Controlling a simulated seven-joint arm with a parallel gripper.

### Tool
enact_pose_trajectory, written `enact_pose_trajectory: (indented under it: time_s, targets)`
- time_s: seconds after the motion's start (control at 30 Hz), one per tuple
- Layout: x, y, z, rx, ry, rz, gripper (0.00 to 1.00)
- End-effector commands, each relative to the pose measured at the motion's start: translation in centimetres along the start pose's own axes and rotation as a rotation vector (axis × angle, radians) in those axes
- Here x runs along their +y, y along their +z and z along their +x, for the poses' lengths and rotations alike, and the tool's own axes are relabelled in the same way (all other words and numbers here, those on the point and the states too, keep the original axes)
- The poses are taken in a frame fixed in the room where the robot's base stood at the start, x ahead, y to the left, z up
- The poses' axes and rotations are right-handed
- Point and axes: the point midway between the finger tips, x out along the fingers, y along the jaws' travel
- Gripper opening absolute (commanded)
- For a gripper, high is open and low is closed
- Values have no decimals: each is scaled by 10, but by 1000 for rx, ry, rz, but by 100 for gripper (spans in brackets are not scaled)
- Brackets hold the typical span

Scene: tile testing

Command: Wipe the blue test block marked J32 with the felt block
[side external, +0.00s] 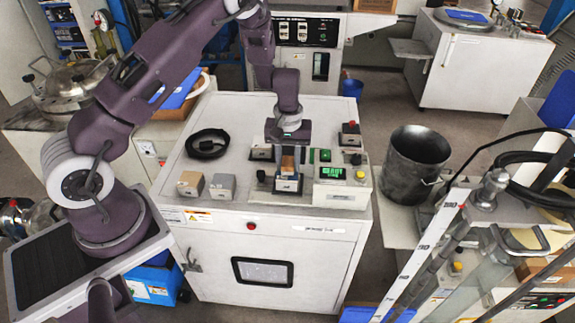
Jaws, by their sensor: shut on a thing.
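My gripper (288,168) points straight down over the white cabinet top, with its fingers around a small brown block that looks like the felt block (288,161). Directly below it is a dark blue block (288,186) with a pale face toward the camera, which looks like the blue test block. The marking J32 is too small to read. The felt block appears to be at or just above the blue block's top; I cannot tell whether they touch. The fingers hide part of both.
A tan block (190,184) and a grey block (222,187) stand to the left on the cabinet top (240,202). A black round dish (207,144) lies behind them. A dark metal bucket (415,165) stands farther right.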

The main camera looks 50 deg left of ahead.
Motion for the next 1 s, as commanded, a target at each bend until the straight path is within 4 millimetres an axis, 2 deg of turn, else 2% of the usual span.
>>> enact_pose_trajectory:
  time_s: [0.1,0.47,0.53,0.6,1.0]
  targets:
    - [0,-9,0,1,0,-1,0]
    - [-1,26,0,-1,-1,0,0]
    - [0,25,-4,2,0,0,0]
    - [1,25,-24,5,3,0,0]
    - [0,25,-58,3,1,-2,0]
